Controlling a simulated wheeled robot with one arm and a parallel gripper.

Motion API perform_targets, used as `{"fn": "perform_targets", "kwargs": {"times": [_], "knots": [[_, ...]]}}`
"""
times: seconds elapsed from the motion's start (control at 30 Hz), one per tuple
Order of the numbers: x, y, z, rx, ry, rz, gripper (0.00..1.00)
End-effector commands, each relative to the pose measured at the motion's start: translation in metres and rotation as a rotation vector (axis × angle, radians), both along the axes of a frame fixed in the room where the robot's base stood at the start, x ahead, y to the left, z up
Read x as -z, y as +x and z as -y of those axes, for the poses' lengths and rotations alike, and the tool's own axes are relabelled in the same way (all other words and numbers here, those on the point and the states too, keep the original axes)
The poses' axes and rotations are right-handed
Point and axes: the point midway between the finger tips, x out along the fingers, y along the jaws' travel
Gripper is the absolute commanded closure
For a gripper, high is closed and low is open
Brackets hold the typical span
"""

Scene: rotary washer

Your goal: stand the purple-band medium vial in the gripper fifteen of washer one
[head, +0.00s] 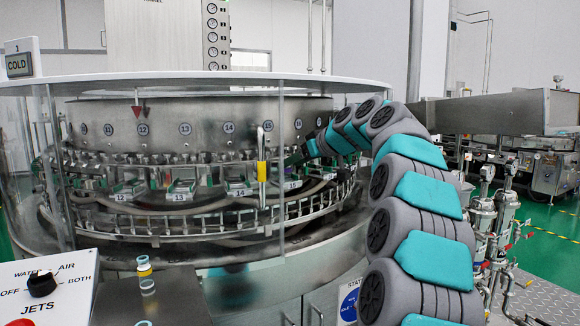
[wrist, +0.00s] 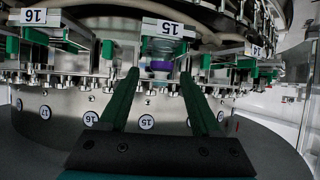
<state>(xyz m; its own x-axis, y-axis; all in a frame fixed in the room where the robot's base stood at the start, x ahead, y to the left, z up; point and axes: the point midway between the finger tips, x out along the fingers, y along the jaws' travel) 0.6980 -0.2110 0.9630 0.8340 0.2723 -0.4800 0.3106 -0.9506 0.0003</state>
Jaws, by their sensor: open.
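The washer (head: 180,125) is a round steel carousel behind a clear guard, with numbered stations. The plate of station fifteen (head: 293,185) is at its right side; in the wrist view its label 15 (wrist: 163,27) appears upside down. The purple-band vial (wrist: 160,66) is at station fifteen, just under that label. Only part of it shows, with green washer jaws close by; I cannot tell how firmly they hold it. My gripper (wrist: 160,76) is open, its two green fingers apart on either side of the vial, with a visible gap.
Stations 16 (wrist: 34,16) and 14 (wrist: 257,51) flank fifteen closely. The clear guard has a rim and post beside my arm. A jets panel (head: 45,288) is at lower left.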

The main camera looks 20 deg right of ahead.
Motion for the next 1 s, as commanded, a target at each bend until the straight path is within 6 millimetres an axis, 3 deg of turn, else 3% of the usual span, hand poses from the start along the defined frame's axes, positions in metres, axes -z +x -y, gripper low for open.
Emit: {"fn": "perform_targets", "kwargs": {"times": [0.3,0.5,0.87,1.0], "knots": [[-0.033,-0.056,0.018,0.0,-0.001,0.004,0.35],[-0.046,-0.081,0.026,-0.001,0.0,0.001,0.35],[-0.049,-0.086,0.027,-0.001,0.0,0.0,0.35],[-0.042,-0.086,0.014,-0.013,0.013,-0.027,0.35]]}}
